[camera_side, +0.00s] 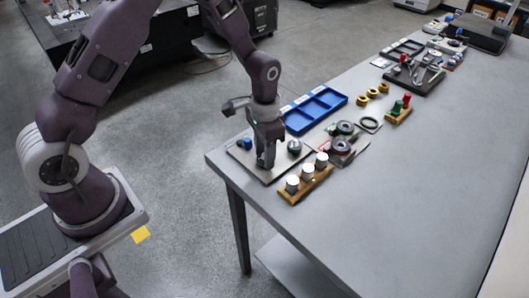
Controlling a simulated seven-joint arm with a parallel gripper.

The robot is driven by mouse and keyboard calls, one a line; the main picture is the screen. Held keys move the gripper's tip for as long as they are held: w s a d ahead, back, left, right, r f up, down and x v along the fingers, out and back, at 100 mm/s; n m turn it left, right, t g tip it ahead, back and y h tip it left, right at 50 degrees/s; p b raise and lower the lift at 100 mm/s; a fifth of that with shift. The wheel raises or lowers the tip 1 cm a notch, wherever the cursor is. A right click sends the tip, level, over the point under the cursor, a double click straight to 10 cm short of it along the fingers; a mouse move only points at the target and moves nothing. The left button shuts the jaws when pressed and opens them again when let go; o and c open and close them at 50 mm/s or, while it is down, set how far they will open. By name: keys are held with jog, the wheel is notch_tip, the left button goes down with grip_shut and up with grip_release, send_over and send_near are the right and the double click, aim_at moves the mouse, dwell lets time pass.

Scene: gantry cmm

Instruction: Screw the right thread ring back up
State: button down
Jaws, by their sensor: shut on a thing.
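My gripper (265,162) points straight down over the grey plate (272,175) at the table's near left corner. Its fingers are closed low over the plate on something small that they hide. I cannot make out whether this is the right thread ring. A small blue piece (247,143) stands on the plate to the left of the fingers. Two black rings, a farther one (345,128) and a nearer one (340,146), lie right of the plate, apart from my gripper.
A wooden block with several white-topped cylinders (307,177) stands close in front of the plate. A blue compartment tray (316,108) lies behind it. Yellow rings (372,93) and a block with red and green plugs (400,106) stand farther back. The table's right side is clear.

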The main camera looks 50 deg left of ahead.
jog(key=n, duration=0.4)
jog(key=shift+s+f+n, duration=0.1)
jog(key=shift+n, duration=0.3)
dwell(0.4)
jog(key=c, duration=0.9)
grip_release()
notch_tip(320, 180, up, 7)
jog(key=shift+r, duration=0.1)
